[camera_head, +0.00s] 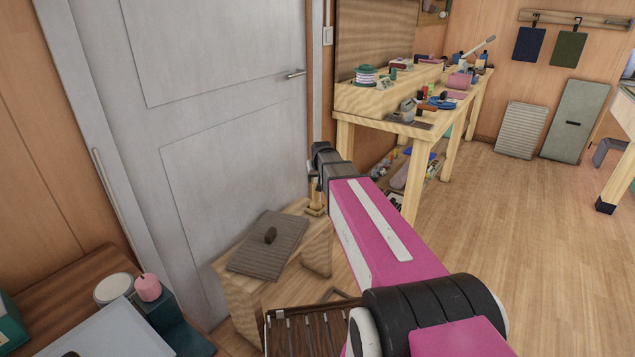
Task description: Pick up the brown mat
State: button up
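A ribbed grey-brown mat (284,230) lies on a small low wooden bench (240,299) beside the grey door. It is the thing that best fits the brown mat.
A cluttered wooden workbench (425,130) stands behind my gripper. A slatted dark brown crate (305,335) is at the bottom, partly behind my arm. A dark wooden table (60,300) with a pink candle (148,288) is at lower left. The floor at right is clear.

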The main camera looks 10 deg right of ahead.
aim_at(265, 253)
jog(key=k+l+u, duration=0.1)
jog(key=u, duration=0.3)
jog(key=k+l+u, duration=0.1)
jog(key=u, duration=0.25)
jog(key=l, duration=0.1)
